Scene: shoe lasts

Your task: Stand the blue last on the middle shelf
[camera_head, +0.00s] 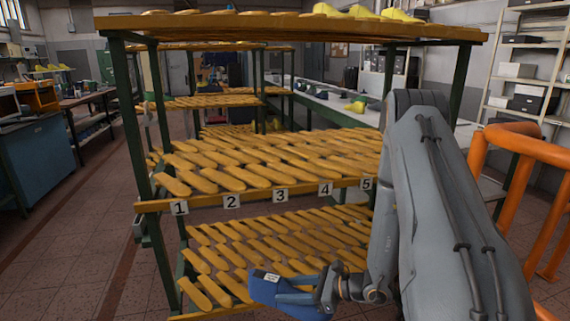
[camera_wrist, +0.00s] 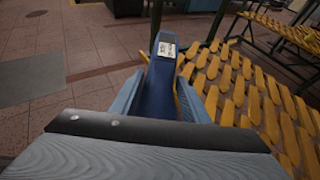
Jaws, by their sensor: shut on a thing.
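The blue last (camera_head: 289,298) is held in my gripper (camera_head: 293,290), low in front of the rack in the head view. In the wrist view the blue last (camera_wrist: 158,88) lies between the two fingers of my gripper (camera_wrist: 166,95), with a white label on its far end. The gripper is shut on it. The middle shelf (camera_head: 152,206) of the rack carries number tags 1 to 5 along its front edge and rows of yellow-orange lasts. The held last is below that shelf, near the front of the lower shelf (camera_head: 181,318).
The top shelf (camera_head: 250,22) overhangs the middle one and has yellow lasts on it. Green posts (camera_head: 131,125) stand at the rack corners. An orange rail (camera_head: 523,150) stands at the right. Open tiled floor (camera_head: 60,260) lies to the left.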

